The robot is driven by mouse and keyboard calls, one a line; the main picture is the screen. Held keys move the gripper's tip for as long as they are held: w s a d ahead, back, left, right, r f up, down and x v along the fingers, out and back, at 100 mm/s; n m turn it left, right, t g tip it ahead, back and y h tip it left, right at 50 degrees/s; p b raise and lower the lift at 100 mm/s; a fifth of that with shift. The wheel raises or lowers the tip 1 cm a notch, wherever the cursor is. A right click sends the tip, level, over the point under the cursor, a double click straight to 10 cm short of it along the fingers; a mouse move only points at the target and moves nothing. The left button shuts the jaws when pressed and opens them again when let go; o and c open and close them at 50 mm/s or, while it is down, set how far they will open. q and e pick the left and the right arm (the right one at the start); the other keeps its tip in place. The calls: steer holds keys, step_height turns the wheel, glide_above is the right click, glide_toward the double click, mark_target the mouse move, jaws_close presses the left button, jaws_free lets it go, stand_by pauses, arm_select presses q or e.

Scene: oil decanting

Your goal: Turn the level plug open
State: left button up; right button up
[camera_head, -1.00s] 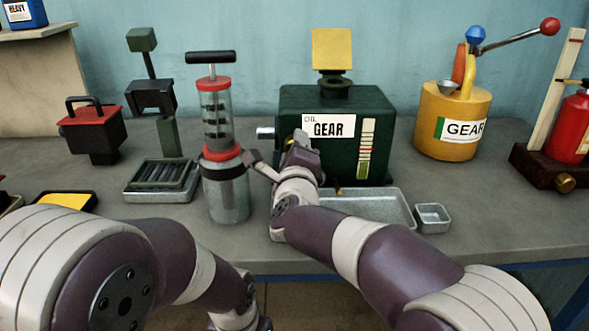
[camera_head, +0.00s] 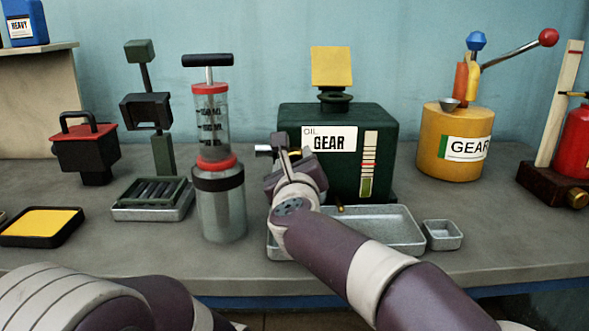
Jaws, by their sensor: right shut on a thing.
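The green gear-oil box (camera_head: 385,130) stands at the back centre, with a white GEAR label and a striped level strip on its front. My right gripper (camera_head: 284,150) is at the box's front left and is shut on a small part there. A bit of yellow brass shows beside the fingers; it appears to be the level plug (camera_head: 294,154), mostly hidden by the gripper. How far it is turned cannot be told. A silver stub (camera_head: 262,148) sticks out left of the fingers. My left gripper is out of view; only my left arm shows at the bottom left.
A grey tray (camera_head: 412,238) lies below the box, under a brass spout (camera_head: 340,208), with a small dish (camera_head: 443,235) beside it. A clear pump cylinder (camera_head: 220,205) stands close left of my right gripper. A yellow GEAR can (camera_head: 440,125) stands right.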

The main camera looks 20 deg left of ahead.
stand_by(0.3)
steer(key=o, duration=1)
steer(key=shift+o, duration=0.2)
steer(key=v, duration=1.2)
steer(key=shift+s+d+r, duration=0.1)
steer(key=shift+s, duration=0.25)
